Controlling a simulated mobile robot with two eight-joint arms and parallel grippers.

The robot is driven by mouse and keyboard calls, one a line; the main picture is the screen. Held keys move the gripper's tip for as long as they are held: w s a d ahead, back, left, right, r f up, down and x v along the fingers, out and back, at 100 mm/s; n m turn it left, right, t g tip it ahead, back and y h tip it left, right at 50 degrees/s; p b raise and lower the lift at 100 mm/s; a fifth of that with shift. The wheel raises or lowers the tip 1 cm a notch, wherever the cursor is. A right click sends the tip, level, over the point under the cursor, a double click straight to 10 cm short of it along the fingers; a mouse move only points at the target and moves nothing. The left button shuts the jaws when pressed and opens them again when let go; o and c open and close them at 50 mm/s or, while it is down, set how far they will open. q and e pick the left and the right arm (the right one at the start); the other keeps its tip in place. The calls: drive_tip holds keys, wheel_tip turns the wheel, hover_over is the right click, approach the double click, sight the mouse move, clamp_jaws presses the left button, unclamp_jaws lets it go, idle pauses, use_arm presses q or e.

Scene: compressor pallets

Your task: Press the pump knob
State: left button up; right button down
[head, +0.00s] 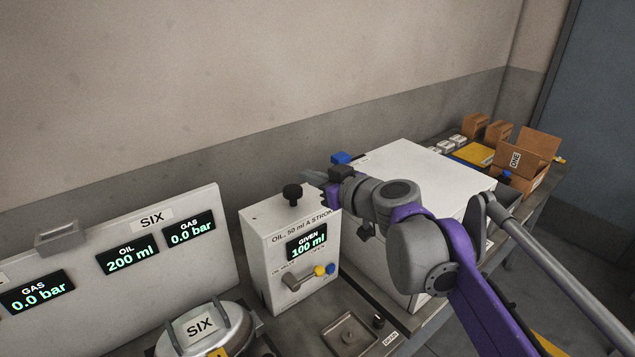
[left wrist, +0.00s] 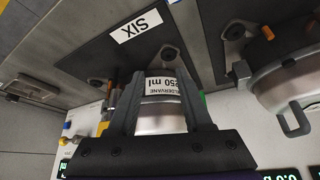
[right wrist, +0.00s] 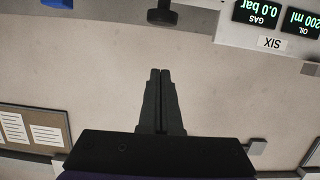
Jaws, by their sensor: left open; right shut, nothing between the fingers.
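The white oil pump box (head: 277,237) is labelled "OIL, 50 ml A STROKE", and its display (head: 307,243) reads "GIVEN 100 ml". Its black pump knob (head: 292,193) stands up on the box top. My right gripper (head: 314,177) is shut and empty, close to the knob on its right in the head view; contact is not visible. In the right wrist view the knob (right wrist: 162,14) lies beyond the shut fingertips (right wrist: 160,72), with a visible gap. My left gripper (left wrist: 160,74) is open, its fingers either side of a labelled metal container (left wrist: 163,110); whether they touch is unclear.
A white panel (head: 75,275) marked SIX reads OIL 200 ml and GAS 0.0 bar. A lever with a yellow knob (head: 319,270) projects from the pump front. A large white box (head: 420,175) stands right of the pump, and cardboard boxes (head: 515,158) lie farther back.

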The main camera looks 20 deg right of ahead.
hover_over(297, 199)
drive_tip(key=shift+f, duration=0.75)
wheel_tip(297, 199, down, 3)
drive_tip(key=shift+r+b, duration=0.2)
drive_tip(key=shift+b, duration=0.15)
drive_tip(key=shift+s+d+f, duration=0.1)
drive_tip(key=shift+s+f, duration=0.1)
drive_tip(key=shift+f, duration=0.4)
drive_tip(key=shift+w, duration=0.1)
drive_tip(key=shift+f, duration=0.1)
